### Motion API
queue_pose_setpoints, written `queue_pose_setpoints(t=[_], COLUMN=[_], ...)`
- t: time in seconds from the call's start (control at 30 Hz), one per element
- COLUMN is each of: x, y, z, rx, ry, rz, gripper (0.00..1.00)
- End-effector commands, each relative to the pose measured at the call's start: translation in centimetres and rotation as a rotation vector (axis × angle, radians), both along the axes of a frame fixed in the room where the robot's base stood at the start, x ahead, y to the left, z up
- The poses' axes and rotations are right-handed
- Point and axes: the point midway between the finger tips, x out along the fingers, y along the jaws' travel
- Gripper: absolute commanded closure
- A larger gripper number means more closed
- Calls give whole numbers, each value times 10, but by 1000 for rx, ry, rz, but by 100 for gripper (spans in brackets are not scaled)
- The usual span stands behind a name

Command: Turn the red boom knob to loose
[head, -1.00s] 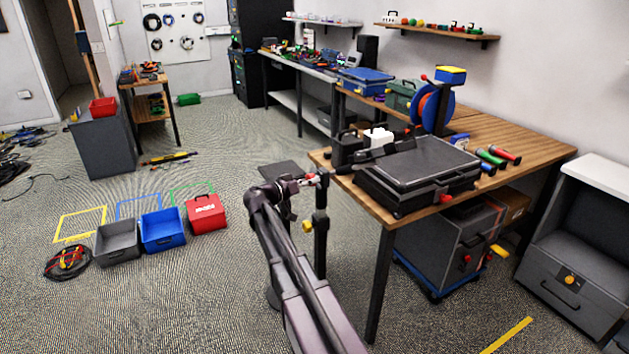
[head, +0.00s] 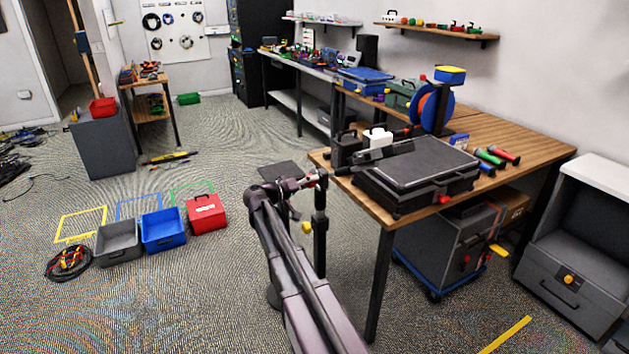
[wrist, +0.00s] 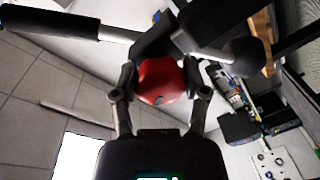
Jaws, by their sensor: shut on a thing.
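The red boom knob (wrist: 160,80) sits between the two fingers of my gripper (wrist: 162,92) in the wrist view. The fingers press on it from both sides. In the head view the red knob (head: 312,178) is small, at the top of a black upright stand (head: 320,240) beside the wooden table. My gripper (head: 306,182) reaches it from the left, partly hidden by my wrist. A dark boom (head: 380,154) runs right from the stand head over the black case. The knob's marking, if any, cannot be read.
A yellow knob (head: 307,227) is lower on the stand.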

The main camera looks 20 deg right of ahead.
Motion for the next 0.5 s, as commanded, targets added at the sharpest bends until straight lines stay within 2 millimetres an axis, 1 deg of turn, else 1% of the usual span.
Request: queue_pose_setpoints(t=[0.03, 0.5], x=[1, 2], y=[4, 5], z=[1, 1], rx=[0, -16], ry=[43, 489], rz=[6, 10], gripper=[90, 90])
